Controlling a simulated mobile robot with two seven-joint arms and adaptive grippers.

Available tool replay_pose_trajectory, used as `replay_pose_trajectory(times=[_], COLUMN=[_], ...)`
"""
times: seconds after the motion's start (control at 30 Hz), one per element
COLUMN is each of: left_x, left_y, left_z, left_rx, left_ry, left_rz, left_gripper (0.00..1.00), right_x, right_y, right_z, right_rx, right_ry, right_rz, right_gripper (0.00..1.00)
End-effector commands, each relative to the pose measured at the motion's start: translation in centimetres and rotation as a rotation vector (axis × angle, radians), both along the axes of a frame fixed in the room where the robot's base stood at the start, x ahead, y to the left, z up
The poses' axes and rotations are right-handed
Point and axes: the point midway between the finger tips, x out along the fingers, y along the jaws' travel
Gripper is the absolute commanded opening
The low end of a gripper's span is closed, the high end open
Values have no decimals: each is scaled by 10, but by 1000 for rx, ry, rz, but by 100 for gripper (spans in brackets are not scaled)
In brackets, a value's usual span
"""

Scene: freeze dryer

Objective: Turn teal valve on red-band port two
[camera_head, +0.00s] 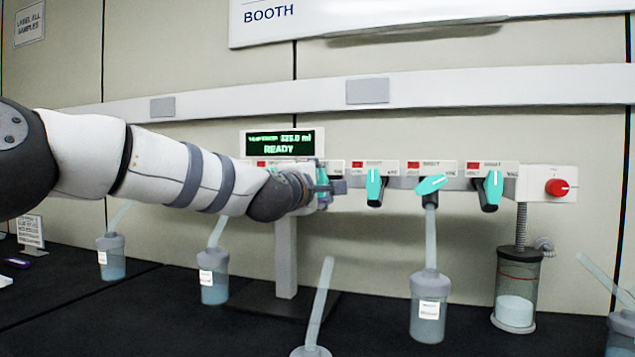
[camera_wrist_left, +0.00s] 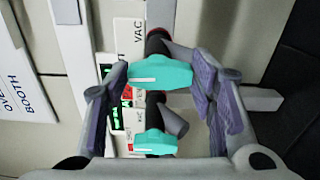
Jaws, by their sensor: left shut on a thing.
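My left gripper (camera_head: 326,187) is at the manifold and mostly hides a teal valve (camera_head: 322,199) there. In the left wrist view the fingers (camera_wrist_left: 160,76) lie on either side of a teal valve handle (camera_wrist_left: 165,73), shut on its ends. A second teal valve (camera_wrist_left: 155,142) shows below it there. To the right in the head view are three more teal valves: one upright (camera_head: 374,184), one turned sideways (camera_head: 431,184) and one nearly upright (camera_head: 492,187). Red marks sit on the port labels; I cannot read which port is two. My right gripper is not in view.
A display (camera_head: 280,143) reading READY stands above the manifold. A red knob (camera_head: 557,187) is at its right end. A tubed bottle (camera_head: 428,305) hangs under the sideways valve. More bottles (camera_head: 213,275) and a clear cylinder (camera_head: 518,290) stand around the black bench.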

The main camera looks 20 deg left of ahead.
Motion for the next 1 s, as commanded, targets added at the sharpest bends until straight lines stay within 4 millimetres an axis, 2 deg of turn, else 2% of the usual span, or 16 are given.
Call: replay_pose_trajectory(times=[0.7, 0.73, 0.8, 1.0], left_x=[0, 0, 0, 0], left_y=[1, 1, 1, 1], left_z=[2, 2, 1, 1], left_rx=[64, 64, 64, 63], left_ry=[-6, -6, -6, -4], left_rz=[2, 2, 1, 1], left_gripper=[23, 57, 71, 71], right_x=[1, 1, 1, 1], right_y=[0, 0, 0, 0], right_z=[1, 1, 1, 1], right_rx=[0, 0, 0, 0], right_ry=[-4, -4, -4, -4], right_rz=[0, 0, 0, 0], right_gripper=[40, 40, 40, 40])
